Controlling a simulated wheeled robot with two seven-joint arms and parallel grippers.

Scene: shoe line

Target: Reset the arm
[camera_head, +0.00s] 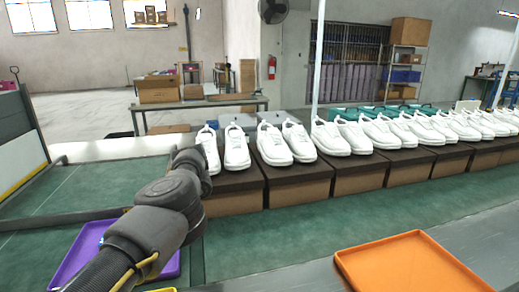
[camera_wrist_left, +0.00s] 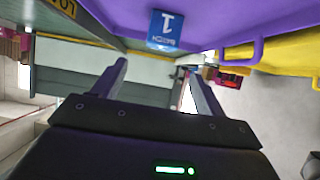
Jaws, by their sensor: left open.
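My left arm (camera_head: 165,205) comes in from the lower left in the head view and reaches up toward the left end of the row of shoes. Its gripper's fingers cannot be made out there. In the left wrist view my left gripper (camera_wrist_left: 157,78) is open, with its two fingers apart and nothing between them. My right gripper is in neither view.
White shoes (camera_head: 286,143) stand in pairs on a row of brown boxes (camera_head: 296,186). A purple tray (camera_head: 76,258) lies partly behind my left arm. An orange tray (camera_head: 410,266) is at the lower right. The green surface (camera_head: 290,240) between the trays is clear.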

